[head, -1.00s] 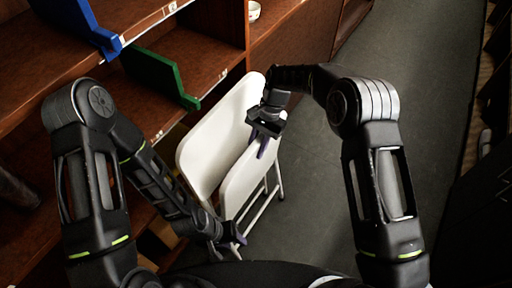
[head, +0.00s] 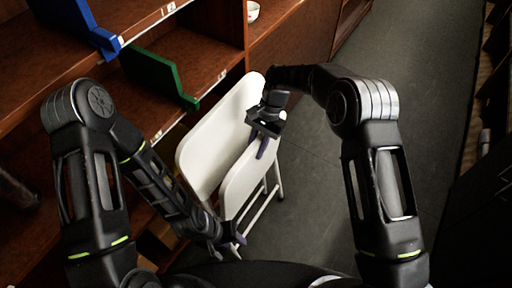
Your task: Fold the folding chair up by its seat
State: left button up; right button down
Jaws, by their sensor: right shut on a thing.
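The white folding chair (head: 219,137) stands in the middle of the head view, beside the wooden shelves. Its backrest is the larger panel, and its seat (head: 243,182) is tilted steeply up, close to the backrest. My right gripper (head: 262,147) is at the upper edge of the seat and shut on it. My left gripper (head: 236,238) is low, near the bottom of the seat and the chair's frame. Its fingers are small and dark here, and I cannot tell whether they are open or touch the chair.
Wooden shelves (head: 205,60) fill the left, with a blue bookend (head: 88,28) and a green bookend (head: 160,77). A small white bowl (head: 253,11) sits farther back. The grey floor (head: 320,170) right of the chair is clear.

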aim_at(261, 138)
jog(key=shift+s+d+f, duration=0.15)
jog(key=shift+s+f, duration=0.05)
jog(key=shift+s, duration=0.05)
jog(key=c, duration=1.6)
grip_release()
jog(key=o, duration=0.4)
jog(key=shift+w+r, duration=0.1)
jog(key=shift+c, duration=0.2)
jog(key=shift+w+r, duration=0.1)
jog(key=v, duration=0.7)
jog(key=shift+w+r+b, duration=0.1)
jog(key=shift+r+b, duration=0.25)
jog(key=shift+b, duration=0.05)
